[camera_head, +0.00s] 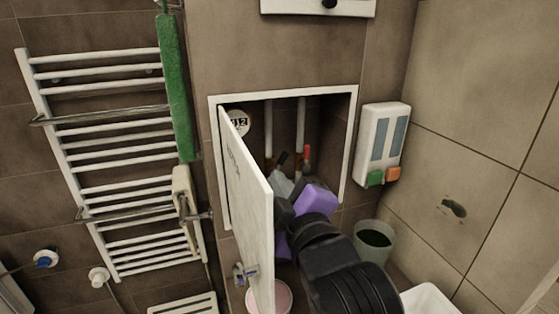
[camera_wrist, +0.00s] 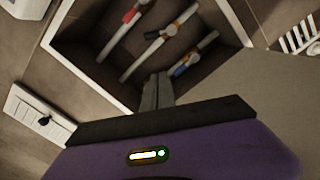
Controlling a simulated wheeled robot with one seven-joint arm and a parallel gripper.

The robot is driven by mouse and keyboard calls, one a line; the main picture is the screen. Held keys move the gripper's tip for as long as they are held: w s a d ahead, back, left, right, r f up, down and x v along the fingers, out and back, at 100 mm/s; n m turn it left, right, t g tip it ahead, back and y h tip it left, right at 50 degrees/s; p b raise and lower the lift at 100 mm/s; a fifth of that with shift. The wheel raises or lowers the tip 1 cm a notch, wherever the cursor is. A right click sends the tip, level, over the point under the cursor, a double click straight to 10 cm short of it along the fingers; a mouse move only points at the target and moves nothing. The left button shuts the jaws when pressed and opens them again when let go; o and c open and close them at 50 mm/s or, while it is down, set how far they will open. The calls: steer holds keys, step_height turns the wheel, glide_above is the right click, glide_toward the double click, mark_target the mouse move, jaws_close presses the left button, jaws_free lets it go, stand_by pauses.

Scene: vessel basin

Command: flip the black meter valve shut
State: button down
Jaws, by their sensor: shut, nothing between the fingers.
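The black meter valve (camera_head: 281,158) sits on a white pipe inside the open wall cabinet in the head view. In the wrist view its black handle (camera_wrist: 152,35) shows beside a brass body on the middle pipe. My gripper (camera_head: 282,184), grey fingers with a purple body, reaches into the cabinet opening just below the black handle. In the wrist view my gripper (camera_wrist: 159,80) is shut and empty, with its fingertips pointing toward the pipes. The fingertips appear apart from the black handle; exact depth is hard to tell.
A red valve (camera_head: 306,152) is right of the black one; a blue valve (camera_wrist: 182,69) shows in the wrist view. The open cabinet door (camera_head: 247,200) stands close left of my gripper. A dispenser (camera_head: 383,145) hangs right; a bin (camera_head: 375,240) and pink bowl (camera_head: 268,297) are below.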

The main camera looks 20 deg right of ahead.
mark_target(280, 162)
steer(key=shift+w+r, duration=0.1)
steer(key=shift+r, duration=0.05)
steer(key=shift+w+d+f+p, duration=0.4)
steer(key=shift+w+d, duration=0.25)
steer(key=shift+w, duration=1.15)
steer(key=shift+w+d+f+p, duration=0.3)
steer(key=shift+w+d, duration=0.3)
steer(key=shift+w, duration=1.15)
steer(key=shift+w+d+f+p, duration=0.3)
steer(key=shift+w+d+f, duration=0.25)
steer(key=shift+w, duration=1.25)
